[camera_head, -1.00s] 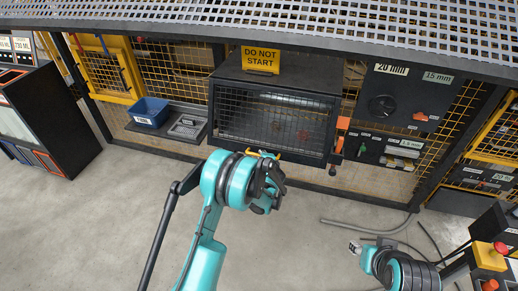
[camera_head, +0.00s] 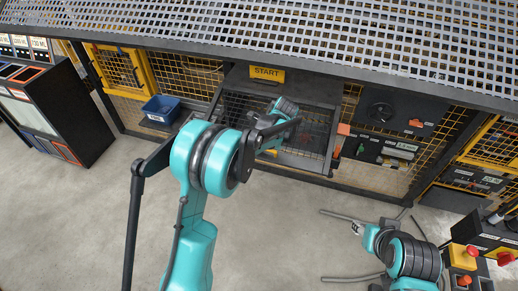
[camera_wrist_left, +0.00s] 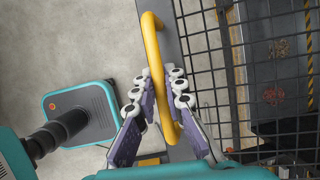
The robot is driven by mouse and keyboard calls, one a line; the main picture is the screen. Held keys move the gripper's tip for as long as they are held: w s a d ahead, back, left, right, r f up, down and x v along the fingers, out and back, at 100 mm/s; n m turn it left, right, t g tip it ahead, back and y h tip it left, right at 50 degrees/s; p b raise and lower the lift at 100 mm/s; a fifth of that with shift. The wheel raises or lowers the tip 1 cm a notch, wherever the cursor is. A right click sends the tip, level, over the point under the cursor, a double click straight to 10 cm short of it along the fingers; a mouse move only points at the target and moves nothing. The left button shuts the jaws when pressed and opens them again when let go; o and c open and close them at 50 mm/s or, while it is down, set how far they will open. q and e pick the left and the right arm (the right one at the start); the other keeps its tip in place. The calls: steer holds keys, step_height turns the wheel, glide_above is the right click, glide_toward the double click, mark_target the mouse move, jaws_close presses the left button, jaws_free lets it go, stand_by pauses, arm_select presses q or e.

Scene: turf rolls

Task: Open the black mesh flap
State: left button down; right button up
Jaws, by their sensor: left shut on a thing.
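The black mesh flap (camera_head: 240,102) covers the front of the dark cabinet in the head view, partly hidden by my left arm. It also shows close up in the left wrist view (camera_wrist_left: 205,55), with a grey bar along its edge and a yellow handle (camera_wrist_left: 151,45). My left gripper (camera_wrist_left: 159,76) is shut around this handle, one finger on each side. In the head view its fingers are hidden behind my arm. The flap's exact angle is hard to tell. My right gripper (camera_head: 357,228) is low at the right, away from the flap; its fingers are too small to read.
A yellow sign (camera_head: 267,73) stands on the cabinet, its upper part hidden by the perforated canopy (camera_head: 350,45). A blue bin (camera_head: 160,109) is left of the cabinet. An orange part (camera_head: 343,130) is at its right side. The floor in front is largely clear.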

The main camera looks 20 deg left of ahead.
arm_select(q)
steer(key=shift+g, duration=0.3)
steer(key=shift+r+p, duration=1)
steer(key=shift+r, duration=1.6)
steer(key=c, duration=1.6)
jaws_free()
steer(key=shift+r, duration=0.1)
steer(key=v, duration=1.1)
steer(key=shift+s+d+r, duration=0.15)
steer(key=shift+d+r, duration=0.05)
steer(key=shift+r, duration=0.15)
